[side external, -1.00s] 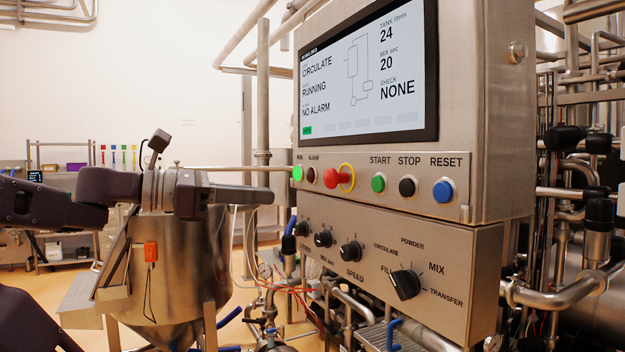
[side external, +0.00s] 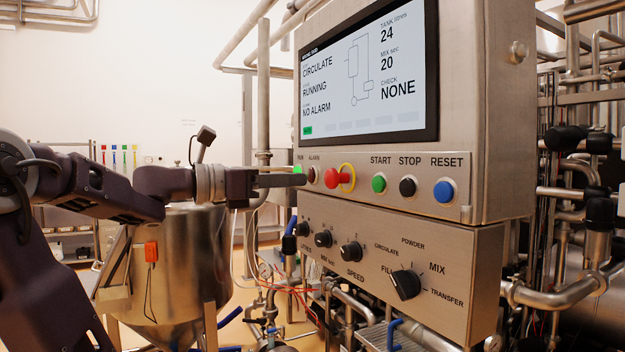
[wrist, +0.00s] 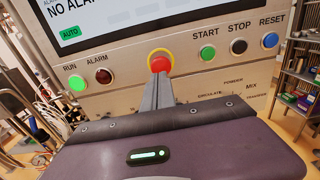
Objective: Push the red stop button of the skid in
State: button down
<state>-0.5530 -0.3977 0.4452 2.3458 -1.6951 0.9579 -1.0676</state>
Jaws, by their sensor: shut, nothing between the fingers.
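The red stop button (side external: 334,178) is a mushroom head with a yellow ring around its base, on the front of the steel control panel (side external: 462,120). It stands out from the panel face. My gripper (side external: 303,180) is shut and empty, level with the button and to its left in the side view. In the wrist view the button (wrist: 160,61) shows just beyond my closed fingertips (wrist: 161,82), which overlap its lower edge in the picture. In the side view a gap shows between the fingertips and the button.
Green start (side external: 378,183), black stop (side external: 407,187) and blue reset (side external: 443,190) buttons sit right of the red button. Lit green run (wrist: 77,84) and dark alarm (wrist: 104,75) lamps are left of it. The screen (side external: 370,80) reads RUNNING. A selector knob (side external: 404,284) protrudes below.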

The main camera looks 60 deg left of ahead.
jog(key=shift+w, duration=2.35)
jog(key=shift+w, duration=0.9)
send_near(327, 177)
jog(key=s, duration=0.5)
jog(key=shift+s+f, duration=0.1)
jog(key=shift+s, duration=0.15)
